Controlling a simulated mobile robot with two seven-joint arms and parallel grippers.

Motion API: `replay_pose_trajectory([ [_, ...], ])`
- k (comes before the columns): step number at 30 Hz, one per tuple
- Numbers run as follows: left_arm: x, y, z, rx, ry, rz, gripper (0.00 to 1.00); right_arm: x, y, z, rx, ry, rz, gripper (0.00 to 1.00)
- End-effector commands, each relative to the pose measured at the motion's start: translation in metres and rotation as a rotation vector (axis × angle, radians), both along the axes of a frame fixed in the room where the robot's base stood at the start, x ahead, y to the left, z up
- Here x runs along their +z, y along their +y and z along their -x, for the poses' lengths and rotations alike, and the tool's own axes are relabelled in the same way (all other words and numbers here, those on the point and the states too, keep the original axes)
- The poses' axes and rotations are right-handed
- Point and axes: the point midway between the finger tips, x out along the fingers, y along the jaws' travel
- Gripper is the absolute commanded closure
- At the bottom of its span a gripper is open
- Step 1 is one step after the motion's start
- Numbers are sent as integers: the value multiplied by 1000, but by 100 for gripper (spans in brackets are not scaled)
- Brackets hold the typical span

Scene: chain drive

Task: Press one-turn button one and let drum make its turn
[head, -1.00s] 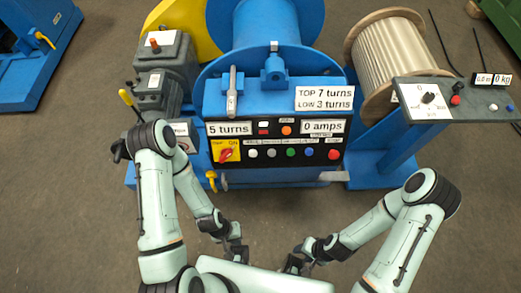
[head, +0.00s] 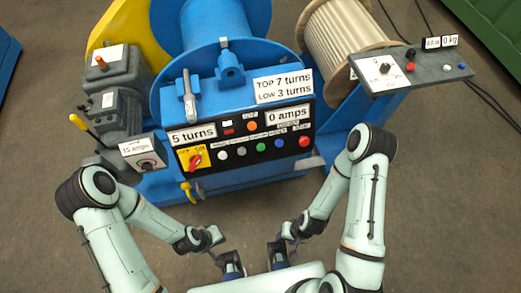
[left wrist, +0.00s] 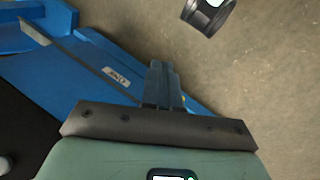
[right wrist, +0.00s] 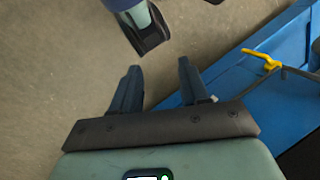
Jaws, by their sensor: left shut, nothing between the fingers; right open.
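The blue drum (head: 213,32) stands behind a blue console, its flange facing me. The black control panel (head: 247,142) carries a row of white, grey, green, blue and red buttons (head: 260,147); their small labels are too small to read, so I cannot tell which is button one. Displays read 5 turns (head: 193,136) and 0 amps (head: 288,115). A sign reads TOP 7 turns, LOW 3 turns (head: 284,86). My left gripper (left wrist: 163,68) is shut and empty. My right gripper (right wrist: 159,66) is open and empty. Both are low in front of the console, apart from the panel.
A red rotary switch on a yellow plate (head: 195,159) sits left of the buttons. A 15 amps dial box (head: 145,152) and yellow-handled lever (head: 82,126) stand further left. A grey side panel (head: 415,72) juts out at right before a pale spool (head: 343,35). Bare floor lies in front.

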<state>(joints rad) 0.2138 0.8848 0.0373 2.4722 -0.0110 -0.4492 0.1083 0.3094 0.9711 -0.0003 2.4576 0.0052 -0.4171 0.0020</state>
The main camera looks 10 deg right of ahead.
Motion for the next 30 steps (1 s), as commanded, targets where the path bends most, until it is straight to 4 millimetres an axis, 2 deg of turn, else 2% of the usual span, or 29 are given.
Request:
replay_pose_trajectory([
  [1, -9, -14, -24, 8, -89, 15, 100, -31, -4, -1, -12, -20, 12, 55],
  [4, 8, -51, -77, 44, -280, 82, 100, -69, -13, -17, -35, -77, 37, 55],
  [6, 29, -81, -107, 70, -408, 155, 100, -94, -20, -31, -51, -121, 57, 55],
  [10, 78, -136, -141, 106, -602, 331, 100, -136, -31, -56, -79, -191, 88, 55],
  [12, 103, -159, -148, 119, -676, 425, 100, -154, -36, -68, -90, -223, 102, 55],
  [15, 135, -183, -149, 131, -746, 540, 100, -172, -42, -82, -102, -257, 119, 55],
  [19, 161, -198, -146, 136, -791, 629, 100, -181, -46, -92, -112, -282, 129, 55],
  [23, 170, -202, -145, 139, -802, 654, 100, -182, -48, -95, -114, -291, 133, 55],
  [30, 170, -202, -145, 140, -801, 651, 100, -180, -47, -94, -114, -290, 132, 55],
])
